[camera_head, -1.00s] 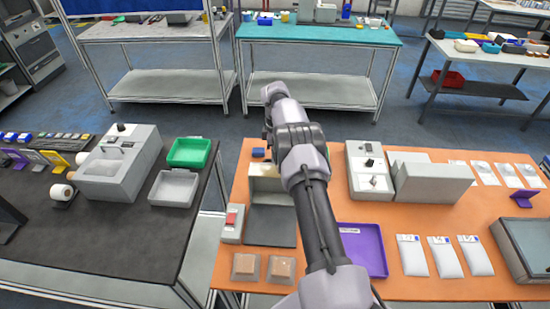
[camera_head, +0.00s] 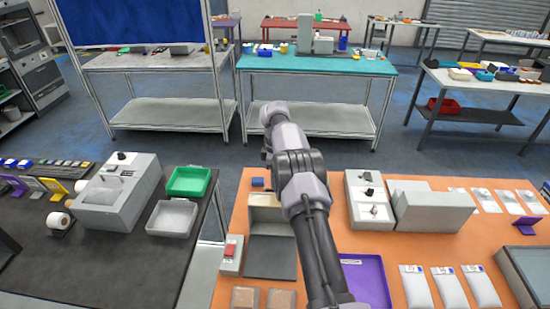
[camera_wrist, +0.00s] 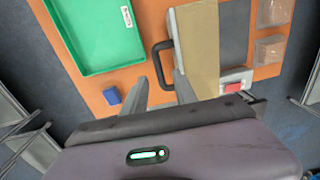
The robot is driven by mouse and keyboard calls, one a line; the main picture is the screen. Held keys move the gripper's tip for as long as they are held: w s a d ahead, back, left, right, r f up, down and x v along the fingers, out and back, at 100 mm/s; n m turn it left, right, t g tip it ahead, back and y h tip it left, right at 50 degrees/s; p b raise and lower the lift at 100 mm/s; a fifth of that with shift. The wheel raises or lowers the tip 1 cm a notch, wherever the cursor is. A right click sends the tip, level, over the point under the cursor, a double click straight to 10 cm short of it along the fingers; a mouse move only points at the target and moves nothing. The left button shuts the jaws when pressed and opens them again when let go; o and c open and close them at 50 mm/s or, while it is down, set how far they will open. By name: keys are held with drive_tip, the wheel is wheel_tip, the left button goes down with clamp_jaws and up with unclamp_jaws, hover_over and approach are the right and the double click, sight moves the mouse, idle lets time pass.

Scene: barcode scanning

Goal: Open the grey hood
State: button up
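On the orange table, a box-like part with a tan face stands at the far end of a dark grey plate (camera_head: 270,258); it appears to be the grey hood (camera_head: 266,214). In the wrist view the hood (camera_wrist: 197,42) shows its tan face and grey edge, with a dark handle (camera_wrist: 162,66) on its left side. My gripper (camera_wrist: 160,80) is open, its two fingers apart beside the handle's lower end. The handle lies between or just beyond the fingertips; contact is not clear. In the head view my arm hides the gripper and handle.
A red-switch box (camera_head: 231,252), blue block (camera_head: 257,182) and tan blocks (camera_head: 281,299) sit close by. A green tray (camera_wrist: 100,35) lies left of the hood in the wrist view. A purple tray (camera_head: 366,282) and grey machine box (camera_head: 433,207) stand right of my arm.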

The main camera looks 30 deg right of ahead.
wheel_tip(320, 180, up, 14)
drive_tip(key=p, duration=1.2)
drive_tip(key=shift+w+d, duration=0.25)
drive_tip(key=shift+w, duration=0.15)
drive_tip(key=shift+f, duration=0.15)
